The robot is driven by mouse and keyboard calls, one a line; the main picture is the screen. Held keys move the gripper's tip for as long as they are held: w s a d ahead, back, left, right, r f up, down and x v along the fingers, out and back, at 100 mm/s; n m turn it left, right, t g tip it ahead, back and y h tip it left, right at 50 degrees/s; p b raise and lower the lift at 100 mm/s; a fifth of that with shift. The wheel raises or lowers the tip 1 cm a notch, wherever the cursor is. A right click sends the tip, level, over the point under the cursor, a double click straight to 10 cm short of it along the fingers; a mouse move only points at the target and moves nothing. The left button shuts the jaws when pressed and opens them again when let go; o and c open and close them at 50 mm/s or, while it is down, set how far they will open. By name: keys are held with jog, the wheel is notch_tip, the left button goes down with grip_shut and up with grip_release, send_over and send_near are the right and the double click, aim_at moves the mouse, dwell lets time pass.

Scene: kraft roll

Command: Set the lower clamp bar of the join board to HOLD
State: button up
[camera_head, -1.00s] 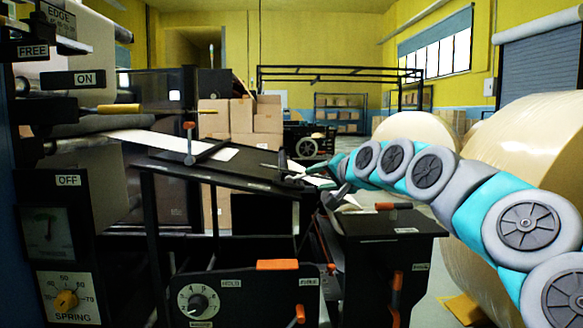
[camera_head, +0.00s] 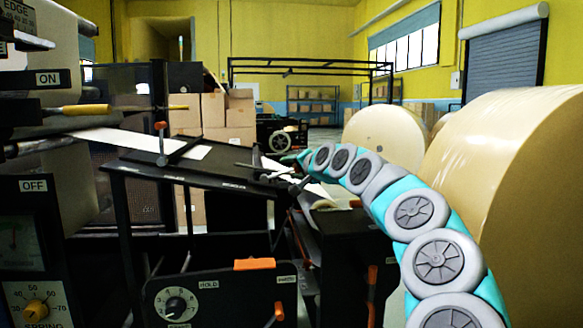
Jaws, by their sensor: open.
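The join board (camera_head: 205,177) is a black, tilted table in the middle of the view, with a white strip (camera_head: 130,141) running onto its upper left end. An upper clamp bar (camera_head: 178,150) crosses it there, with an orange knob (camera_head: 161,126). Dark bar-like parts (camera_head: 255,170) at its lower right end may be the lower clamp bar; its setting cannot be read. My gripper (camera_head: 292,181) is small and dark at that lower end, close to these parts. Whether it touches them cannot be told. It is open, and nothing is seen held in it.
A black panel below the board carries a dial (camera_head: 176,305), a HOLD label (camera_head: 208,285) and an orange handle (camera_head: 254,264). Large paper rolls (camera_head: 510,190) stand at right, beside my arm. A machine with a yellow-handled lever (camera_head: 85,111) and SPRING dial (camera_head: 37,309) is at left. Cartons (camera_head: 213,115) stand behind.

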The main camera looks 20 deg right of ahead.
jog(key=shift+c, duration=0.2)
grip_shut()
dwell(1.2)
